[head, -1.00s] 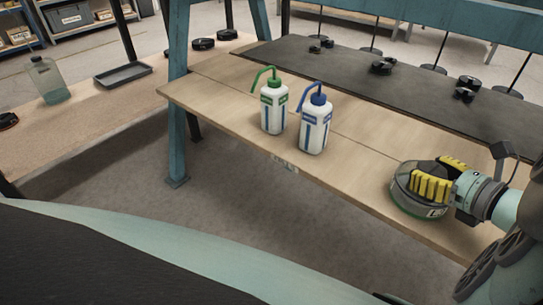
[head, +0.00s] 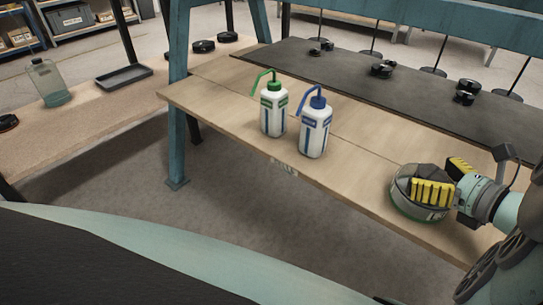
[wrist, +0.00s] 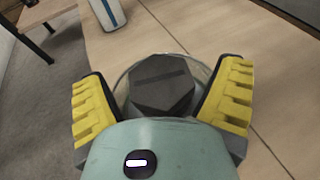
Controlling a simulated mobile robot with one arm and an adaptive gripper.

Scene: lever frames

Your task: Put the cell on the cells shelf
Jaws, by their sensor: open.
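A low round clear container with a green-rimmed base, which I take to be the cell (head: 408,208), stands upright on the wooden bench at the right. A label on its front is partly readable. My gripper (head: 446,178) is open around the top, with a gap visible on each side in the wrist view. The near finger hides part of the container in the head view. A small label plate (head: 284,168) is on the bench's front edge; its text is too small to read surely.
Two white wash bottles, one green-capped (head: 273,112) and one blue-capped (head: 315,125), stand on the wooden bench (head: 360,165). A dark mat (head: 400,90) behind holds black weights and thin rods. A left bench holds a clear bottle (head: 50,85) and grey tray (head: 123,77).

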